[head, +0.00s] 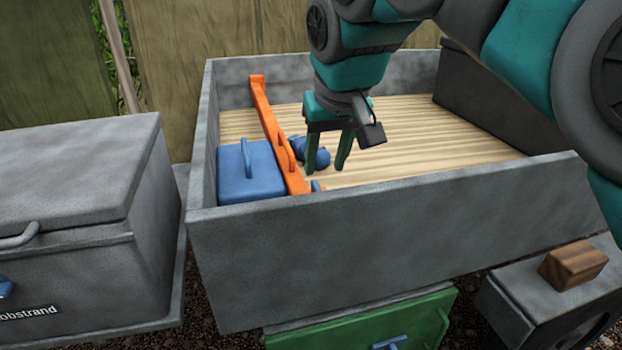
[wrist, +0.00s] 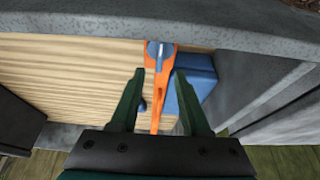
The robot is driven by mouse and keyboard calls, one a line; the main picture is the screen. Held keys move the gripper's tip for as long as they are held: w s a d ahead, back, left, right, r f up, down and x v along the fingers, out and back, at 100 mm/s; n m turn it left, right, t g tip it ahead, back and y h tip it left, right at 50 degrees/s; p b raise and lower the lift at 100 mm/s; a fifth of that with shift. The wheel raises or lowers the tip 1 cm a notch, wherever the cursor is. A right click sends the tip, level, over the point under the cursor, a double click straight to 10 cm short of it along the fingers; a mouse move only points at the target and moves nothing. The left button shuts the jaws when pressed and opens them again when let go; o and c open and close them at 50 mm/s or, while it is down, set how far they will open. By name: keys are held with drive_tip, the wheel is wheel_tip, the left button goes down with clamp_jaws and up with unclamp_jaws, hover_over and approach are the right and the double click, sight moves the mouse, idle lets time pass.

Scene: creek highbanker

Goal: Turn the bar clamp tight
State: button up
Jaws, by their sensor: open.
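The orange bar clamp (head: 268,122) lies lengthwise along the left side of the wood-floored tray in the head view. It also shows in the wrist view (wrist: 160,88), running between my fingers as seen from above. A small blue handle (wrist: 156,52) sits at its end by the tray wall; in the head view only a bit of this handle (head: 316,186) shows above the near wall. My gripper (head: 327,166) is open and empty, pointing down, to the right of the clamp in the head view. Its fingers also show in the wrist view (wrist: 160,73).
A blue block with a handle (head: 240,187) sits left of the clamp. A rounded blue thing (head: 318,156) lies behind my fingers. The grey tray wall (head: 400,215) stands close on the near side. The wooden floor (head: 400,130) to the right is clear.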

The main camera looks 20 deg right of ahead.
sight(320, 187)
drive_tip(key=x, duration=0.7)
drive_tip(key=shift+w+f+p, duration=0.1)
drive_tip(key=shift+f+p, duration=0.2)
drive_tip(key=shift+f, duration=0.1)
clamp_jaws()
drive_tip(key=shift+r, duration=0.1)
